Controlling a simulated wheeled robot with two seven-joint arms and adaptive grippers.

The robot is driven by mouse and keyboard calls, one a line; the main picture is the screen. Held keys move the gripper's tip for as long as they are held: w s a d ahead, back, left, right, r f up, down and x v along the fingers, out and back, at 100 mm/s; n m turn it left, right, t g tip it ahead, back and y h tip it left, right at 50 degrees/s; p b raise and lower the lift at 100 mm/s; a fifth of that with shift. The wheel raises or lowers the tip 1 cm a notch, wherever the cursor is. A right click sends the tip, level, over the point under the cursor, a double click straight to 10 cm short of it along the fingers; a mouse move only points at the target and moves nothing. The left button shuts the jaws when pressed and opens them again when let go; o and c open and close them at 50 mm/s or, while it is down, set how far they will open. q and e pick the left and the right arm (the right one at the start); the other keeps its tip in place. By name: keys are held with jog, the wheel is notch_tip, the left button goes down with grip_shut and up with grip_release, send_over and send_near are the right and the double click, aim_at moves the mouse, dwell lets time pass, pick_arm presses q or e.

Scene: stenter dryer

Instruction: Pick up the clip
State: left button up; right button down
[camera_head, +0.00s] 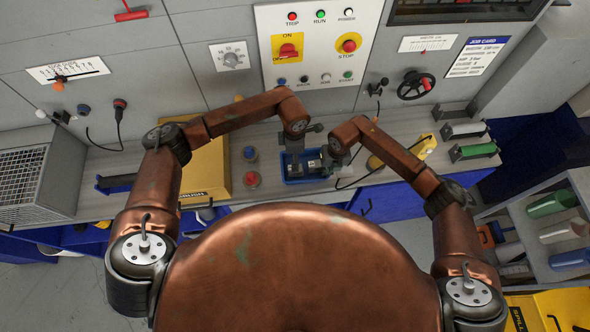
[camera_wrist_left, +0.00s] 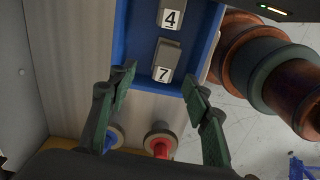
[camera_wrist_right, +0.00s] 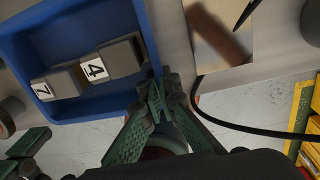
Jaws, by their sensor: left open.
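Two grey clip-like blocks, one labelled 4 (camera_wrist_left: 171,14) and one labelled 7 (camera_wrist_left: 166,61), lie in a blue tray (camera_wrist_left: 196,62). Both also show in the right wrist view, the 4 block (camera_wrist_right: 121,58) and the 7 block (camera_wrist_right: 66,84). My left gripper (camera_wrist_left: 158,85) is open and empty over the tray's edge, with the 7 block just beyond its fingertips. In the head view both grippers partly hide the tray (camera_head: 300,181).
A red button (camera_head: 252,178) and a blue button (camera_head: 250,153) stand left of the tray. A yellow case (camera_head: 205,165) lies farther left. A black cable (camera_wrist_right: 245,121) runs near my right gripper. The control panel (camera_head: 317,45) rises behind the counter.

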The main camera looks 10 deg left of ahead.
pick_arm(q)
jog(key=shift+f, duration=0.75)
jog(key=f, duration=0.2)
jog(key=s+f, duration=0.1)
jog(key=f, duration=0.1)
jog(key=shift+d+f, duration=0.15)
jog(key=shift+f, duration=0.15)
jog(key=shift+w+f, duration=0.15)
jog(key=shift+f, duration=0.2)
jog(key=shift+c, duration=0.3)
grip_shut()
